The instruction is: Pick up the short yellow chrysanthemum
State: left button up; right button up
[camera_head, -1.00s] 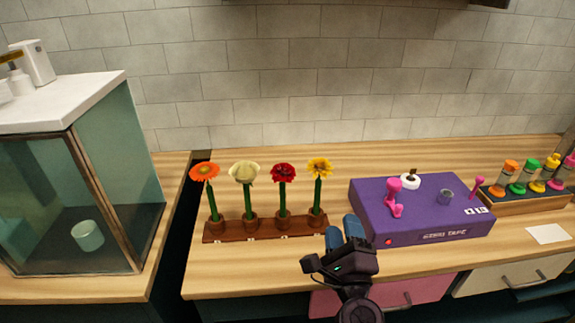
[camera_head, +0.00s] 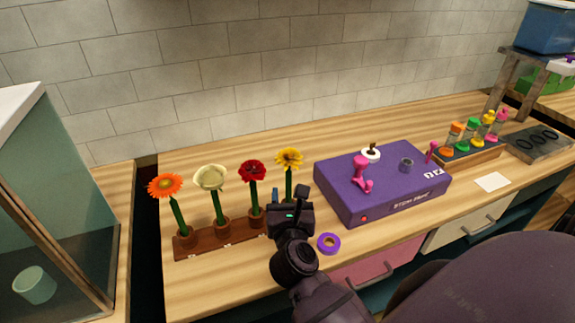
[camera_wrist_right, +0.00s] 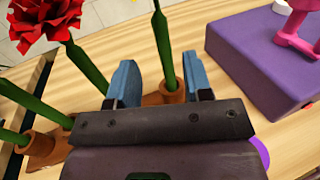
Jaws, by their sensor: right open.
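The yellow chrysanthemum (camera_head: 289,159) stands upright at the right end of a brown wooden rack (camera_head: 197,243). Its green stem (camera_wrist_right: 163,48) and brown holder cup (camera_wrist_right: 172,92) show in the right wrist view, with most of the bloom out of frame. My right gripper (camera_head: 288,196) is in front of this flower. In the right wrist view its blue fingers (camera_wrist_right: 159,80) are open and apart, with the stem appearing between them, nearer the right finger. Whether either finger touches the stem I cannot tell. My left gripper is not in view.
A red flower (camera_head: 252,172), a cream flower (camera_head: 211,178) and an orange flower (camera_head: 165,186) share the rack. A purple box (camera_head: 385,190) stands to the right, with a purple tape roll (camera_head: 329,243) before it. A glass cabinet (camera_head: 75,190) is at left.

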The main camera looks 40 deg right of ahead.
aim_at(289, 184)
jog(key=shift+w+d, duration=0.45)
jog(key=shift+w, duration=0.1)
jog(key=shift+w+d+r, duration=0.15)
jog(key=shift+w+d, duration=0.15)
jog(key=shift+w, duration=0.25)
jog(key=p+x, duration=0.1)
jog(key=x, duration=0.3)
jog(key=shift+d, duration=0.15)
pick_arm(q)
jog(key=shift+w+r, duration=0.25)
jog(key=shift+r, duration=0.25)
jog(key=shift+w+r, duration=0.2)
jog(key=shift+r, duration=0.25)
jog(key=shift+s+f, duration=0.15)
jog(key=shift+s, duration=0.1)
pick_arm(e)
grip_shut()
